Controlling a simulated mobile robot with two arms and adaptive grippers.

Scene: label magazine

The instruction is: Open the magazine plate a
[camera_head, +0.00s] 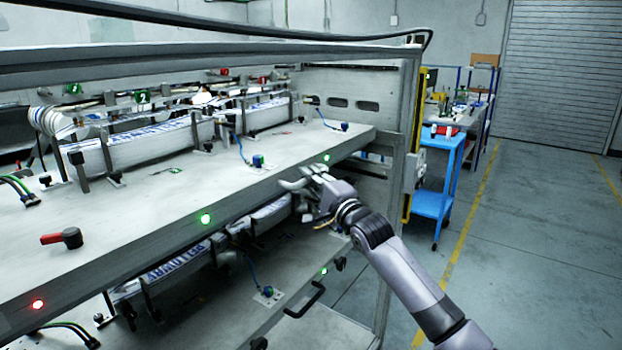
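A grey upper magazine plate (150,232) spans the rack, with label stacks along its back. A lower plate (236,328) lies beneath it, with a black handle (305,300) at its front edge. I cannot read which plate is a. My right gripper (300,178) is at the right part of the upper plate's front edge. Its fingers look spread apart, with nothing seen between them; whether they touch the edge is unclear. My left gripper is not in view.
The rack's upright post (398,190) stands just right of my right gripper. A red-handled knob (62,238) sits on the upper plate. The floor (530,250) at the right is clear.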

